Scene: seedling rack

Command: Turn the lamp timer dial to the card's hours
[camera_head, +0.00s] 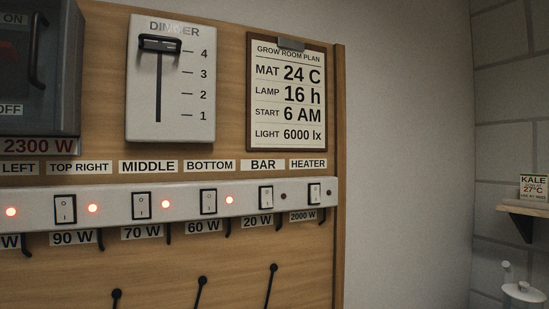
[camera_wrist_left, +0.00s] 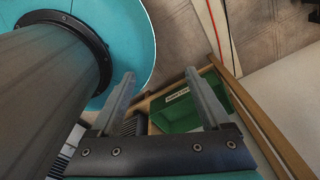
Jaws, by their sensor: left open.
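The card (camera_head: 287,92) hangs from a clip on the wooden board in the head view. It is headed GROW ROOM PLAN and reads MAT 24 C, LAMP 16 h, START 6 AM, LIGHT 6000 lx. No lamp timer dial is visible in either view. My left gripper (camera_wrist_left: 160,76) shows only in the left wrist view. Its two fingers are apart, with nothing between them. My right gripper is in neither view.
A dimmer (camera_head: 170,80) with its slider at the top sits left of the card. A power strip (camera_head: 185,205) with several switches runs below. A small shelf (camera_head: 523,211) is at right. A green bin (camera_wrist_left: 182,112) lies beyond my left fingers.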

